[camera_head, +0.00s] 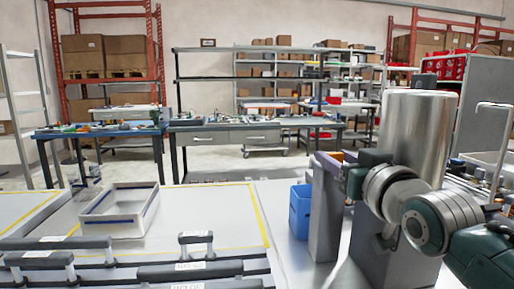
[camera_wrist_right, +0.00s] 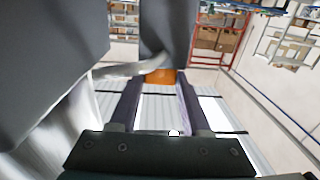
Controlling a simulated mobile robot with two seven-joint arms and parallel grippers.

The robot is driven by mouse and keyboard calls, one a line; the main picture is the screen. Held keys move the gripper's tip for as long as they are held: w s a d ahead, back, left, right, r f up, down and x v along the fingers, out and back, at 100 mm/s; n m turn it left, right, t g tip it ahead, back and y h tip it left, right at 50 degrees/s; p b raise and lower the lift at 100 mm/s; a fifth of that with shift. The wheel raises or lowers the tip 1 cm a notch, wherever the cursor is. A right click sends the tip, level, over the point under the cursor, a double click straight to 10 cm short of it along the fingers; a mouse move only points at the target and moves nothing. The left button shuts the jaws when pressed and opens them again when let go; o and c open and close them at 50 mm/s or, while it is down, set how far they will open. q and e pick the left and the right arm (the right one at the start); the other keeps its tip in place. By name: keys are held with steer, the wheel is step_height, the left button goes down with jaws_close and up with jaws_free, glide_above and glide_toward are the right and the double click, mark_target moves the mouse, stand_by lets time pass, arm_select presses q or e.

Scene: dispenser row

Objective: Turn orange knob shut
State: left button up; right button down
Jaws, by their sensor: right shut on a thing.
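The orange knob (camera_wrist_right: 161,76) shows in the right wrist view between the two fingertips of my right gripper (camera_wrist_right: 159,84), in front of a dark grey upright part. The fingers are apart by about the knob's width and are shut on it. In the head view my right gripper (camera_head: 338,160) reaches in from the right, in front of a grey post. Only a small orange patch (camera_head: 350,156) shows there behind the fingers. A tall metal cylinder (camera_head: 420,125) stands right beside the gripper and arm. My left gripper is not in view.
A blue bin (camera_head: 300,210) stands left of the grey post (camera_head: 324,215). A white tray (camera_head: 119,226) lies on the pale bench at the left, with black-handled items in front. Workbenches and red shelving with boxes (camera_head: 105,55) stand far behind.

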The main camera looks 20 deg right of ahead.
steer(key=shift+r+m+h, duration=0.1)
steer(key=shift+m+h, duration=0.3)
steer(key=shift+h, duration=0.1)
steer(key=c, duration=0.6)
jaws_free()
steer(key=shift+c, duration=0.2)
steer(key=shift+a, duration=0.1)
steer(key=v, duration=1)
